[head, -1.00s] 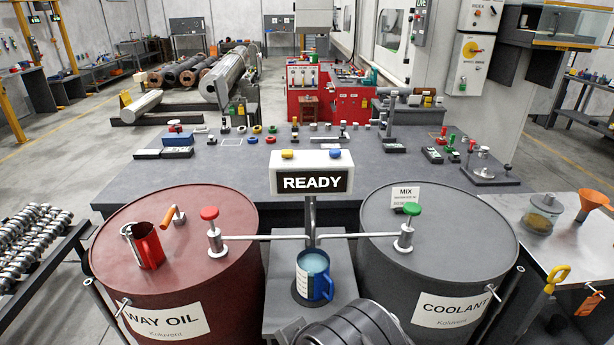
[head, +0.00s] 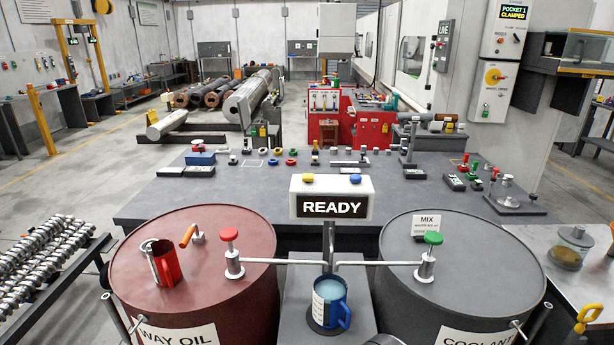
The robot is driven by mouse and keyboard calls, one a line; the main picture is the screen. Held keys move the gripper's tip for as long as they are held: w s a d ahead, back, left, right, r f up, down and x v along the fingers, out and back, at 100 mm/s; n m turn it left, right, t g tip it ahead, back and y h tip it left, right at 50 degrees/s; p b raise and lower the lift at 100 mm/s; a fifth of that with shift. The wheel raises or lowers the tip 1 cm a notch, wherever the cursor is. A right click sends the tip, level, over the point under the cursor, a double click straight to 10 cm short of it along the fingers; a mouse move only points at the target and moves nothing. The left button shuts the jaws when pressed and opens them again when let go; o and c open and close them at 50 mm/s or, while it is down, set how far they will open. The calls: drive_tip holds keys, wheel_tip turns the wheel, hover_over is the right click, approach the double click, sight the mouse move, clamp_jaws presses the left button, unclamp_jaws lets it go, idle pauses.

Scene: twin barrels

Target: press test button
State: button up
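A white box with a READY display (head: 331,206) stands on a post between two barrels. A yellow button (head: 308,178) and a blue button (head: 355,179) sit on its top. I see no readable label that marks either as the test button. A blue mug (head: 330,302) with pale blue liquid stands on a grey stand below the box. My gripper is not in view; only a sliver of my arm shows at the bottom edge.
The dark red WAY OIL barrel (head: 215,266) carries a red jug (head: 165,264) and a red-knobbed valve (head: 231,252). The grey COOLANT barrel (head: 470,255) carries a green-knobbed valve (head: 429,254). A wide grey table (head: 270,195) with several small items lies behind.

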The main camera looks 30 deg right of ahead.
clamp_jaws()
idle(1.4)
